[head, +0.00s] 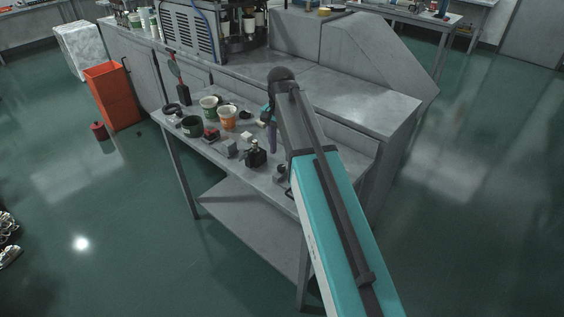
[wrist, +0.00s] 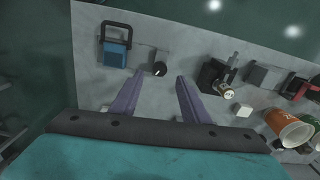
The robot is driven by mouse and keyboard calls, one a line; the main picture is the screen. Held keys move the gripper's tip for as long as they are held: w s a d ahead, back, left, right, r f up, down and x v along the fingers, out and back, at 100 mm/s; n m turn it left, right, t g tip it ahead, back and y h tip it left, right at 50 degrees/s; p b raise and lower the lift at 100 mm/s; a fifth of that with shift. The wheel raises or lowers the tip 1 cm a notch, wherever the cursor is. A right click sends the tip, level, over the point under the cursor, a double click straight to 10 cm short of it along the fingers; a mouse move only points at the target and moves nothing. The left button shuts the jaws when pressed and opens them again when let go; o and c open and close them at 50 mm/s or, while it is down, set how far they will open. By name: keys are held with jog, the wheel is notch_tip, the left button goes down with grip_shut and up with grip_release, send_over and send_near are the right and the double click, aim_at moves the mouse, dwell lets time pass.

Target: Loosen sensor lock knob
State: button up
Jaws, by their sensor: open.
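In the wrist view a small round black knob (wrist: 159,69) with a white mark sits on a grey block (wrist: 150,48) on the grey table. I take it to be the sensor lock knob. My gripper (wrist: 161,77) is open, with its two purple fingers on either side below the knob in the picture. The knob shows in the gap near the fingertips, and nothing is held. I cannot tell the height of the fingers above it. In the head view my gripper (head: 272,146) shows a purple finger over the table, and a knobbed block (head: 281,171) is partly hidden by my arm.
A blue block with a dark handle (wrist: 115,50) stands left of the knob. A black fixture (wrist: 212,74), a grey block (wrist: 263,76), a white cube (wrist: 243,110) and an orange cup (wrist: 291,131) stand to the right. A larger cabinet (head: 340,92) stands behind the table.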

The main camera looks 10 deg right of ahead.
aim_at(281, 167)
jog(key=shift+f+p, duration=0.65)
jog(key=shift+f, duration=2.5)
jog(key=c, duration=1.1)
jog(key=shift+o, duration=0.2)
